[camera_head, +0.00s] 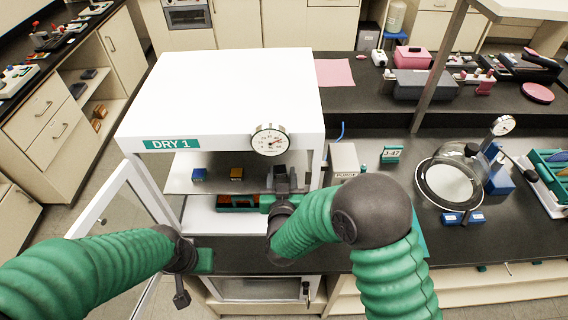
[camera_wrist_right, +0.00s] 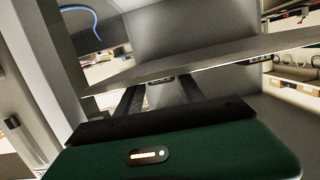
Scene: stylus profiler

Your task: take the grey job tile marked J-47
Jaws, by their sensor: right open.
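I cannot make out a grey tile with that mark. My right gripper (camera_head: 283,178) is at the right side of the cabinet's open front, empty as far as I see. In the wrist view its two dark fingers (camera_wrist_right: 160,90) are apart, close to the edge of a grey shelf (camera_wrist_right: 215,60). The fingertips are partly hidden. My left gripper (camera_head: 200,262) is low by the cabinet's open glass door; its jaws are unclear.
A blue block (camera_head: 198,175) and an orange block (camera_head: 236,174) sit on the cabinet's shelf. A green and orange tray (camera_head: 238,203) lies below, partly hidden by my right arm. A glass dome (camera_head: 448,180) stands on the bench to the right. The open glass door (camera_head: 118,232) is at left.

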